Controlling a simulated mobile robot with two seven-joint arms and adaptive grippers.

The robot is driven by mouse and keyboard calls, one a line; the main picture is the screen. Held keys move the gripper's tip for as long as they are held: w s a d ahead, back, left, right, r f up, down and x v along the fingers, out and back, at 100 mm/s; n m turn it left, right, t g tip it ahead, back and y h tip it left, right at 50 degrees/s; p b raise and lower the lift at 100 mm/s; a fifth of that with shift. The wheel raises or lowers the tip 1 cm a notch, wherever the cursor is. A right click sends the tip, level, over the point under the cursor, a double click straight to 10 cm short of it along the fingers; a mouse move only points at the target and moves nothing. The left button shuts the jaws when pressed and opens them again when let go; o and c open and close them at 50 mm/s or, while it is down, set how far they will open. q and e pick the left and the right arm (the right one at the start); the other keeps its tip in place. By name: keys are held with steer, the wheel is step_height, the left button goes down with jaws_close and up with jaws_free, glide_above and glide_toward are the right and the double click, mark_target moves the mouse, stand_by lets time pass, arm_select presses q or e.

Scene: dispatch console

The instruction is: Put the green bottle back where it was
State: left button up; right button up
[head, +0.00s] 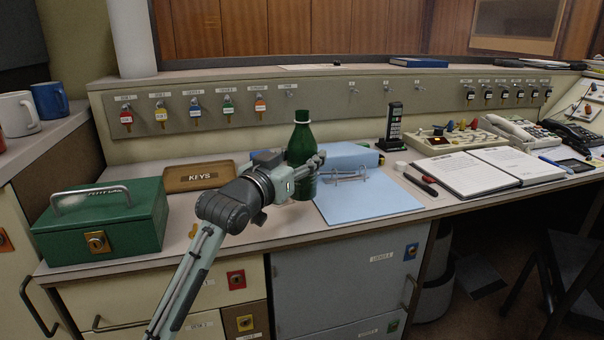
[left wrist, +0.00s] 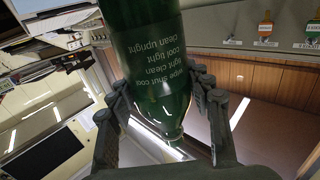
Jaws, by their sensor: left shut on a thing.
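The green bottle (head: 301,141) stands upright over the desk, between the wooden KEYS tray (head: 200,176) and the blue clipboard or folder (head: 365,201). My left gripper (head: 309,170) reaches in from the front left and is shut on the bottle's body. In the left wrist view the green bottle (left wrist: 150,55) with its printed label fills the middle, and the fingers of my left gripper (left wrist: 160,115) lie on both sides of it. I cannot tell whether its base touches the desk. My right gripper is not in view.
A green cash box (head: 103,225) sits at the left of the desk. A blue box or binder (head: 350,154) lies behind the bottle. A handset (head: 394,124), an open notebook (head: 462,170) and telephones (head: 520,130) stand to the right. Hanging keys line the back panel (head: 330,97).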

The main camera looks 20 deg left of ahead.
arm_select(q)
step_height(320, 180, down, 4)
steer(key=shift+r, duration=0.15)
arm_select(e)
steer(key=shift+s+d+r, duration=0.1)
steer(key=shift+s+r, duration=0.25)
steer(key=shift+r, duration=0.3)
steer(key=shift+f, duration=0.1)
arm_select(q)
steer(key=o, duration=1.3)
steer(key=shift+c, duration=0.2)
